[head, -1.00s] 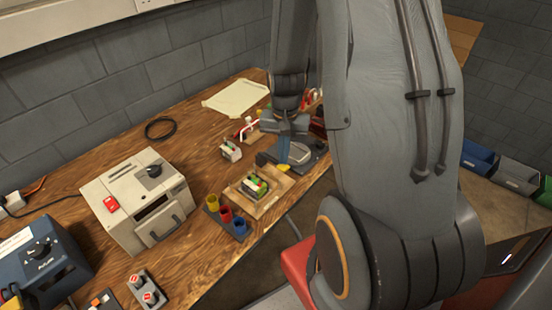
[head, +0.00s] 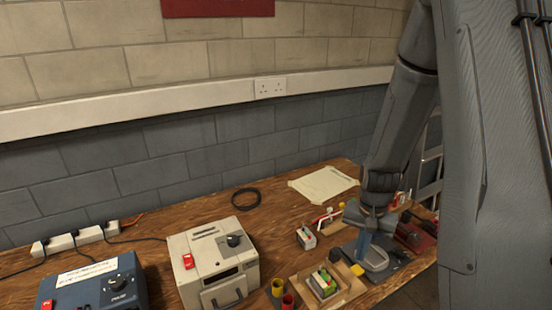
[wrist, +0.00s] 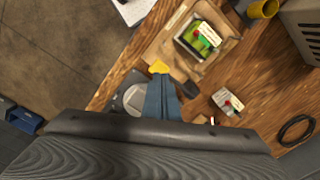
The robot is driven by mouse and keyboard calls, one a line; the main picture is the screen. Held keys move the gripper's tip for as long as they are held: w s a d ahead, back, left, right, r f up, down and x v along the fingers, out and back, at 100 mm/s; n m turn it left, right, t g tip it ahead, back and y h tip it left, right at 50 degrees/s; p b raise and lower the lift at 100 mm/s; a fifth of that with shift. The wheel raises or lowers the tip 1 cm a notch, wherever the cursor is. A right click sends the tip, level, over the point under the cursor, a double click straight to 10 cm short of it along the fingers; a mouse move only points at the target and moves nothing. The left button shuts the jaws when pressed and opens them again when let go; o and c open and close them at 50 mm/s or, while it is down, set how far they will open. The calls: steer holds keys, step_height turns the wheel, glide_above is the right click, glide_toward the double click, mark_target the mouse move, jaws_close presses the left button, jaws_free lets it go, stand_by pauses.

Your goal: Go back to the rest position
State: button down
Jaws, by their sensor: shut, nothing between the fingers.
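My gripper (head: 366,247) hangs from my arm over the right part of the wooden bench. Its blue fingers are shut with nothing between them. In the wrist view the shut fingers (wrist: 160,100) point down past a grey round-topped device (head: 374,258). A small yellow piece (wrist: 159,67) shows just beyond the fingertips; I cannot tell whether they touch it. A wooden tray (head: 348,293) holding a block with green and white parts (head: 323,283) is left of the gripper in the head view.
A beige box with a handle (head: 219,266) and a blue unit (head: 95,287) stand to the left. A small white-and-grey block (head: 306,238), a paper sheet (head: 324,184) and a black cable coil (head: 246,199) lie on the bench. A wall rises behind.

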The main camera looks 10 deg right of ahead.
steer(key=s+a+r+n+b, duration=0.1)
steer(key=s+a+r+n, duration=0.2)
steer(key=a+r+n, duration=0.1)
steer(key=s+a+r+n+t+b, duration=0.1)
steer(key=s+a+r+n, duration=0.2)
steer(key=a+r, duration=0.3)
steer(key=s+a, duration=0.1)
steer(key=a, duration=0.1)
steer(key=shift+s+a+r+n, duration=0.3)
steer(key=shift+n, duration=0.1)
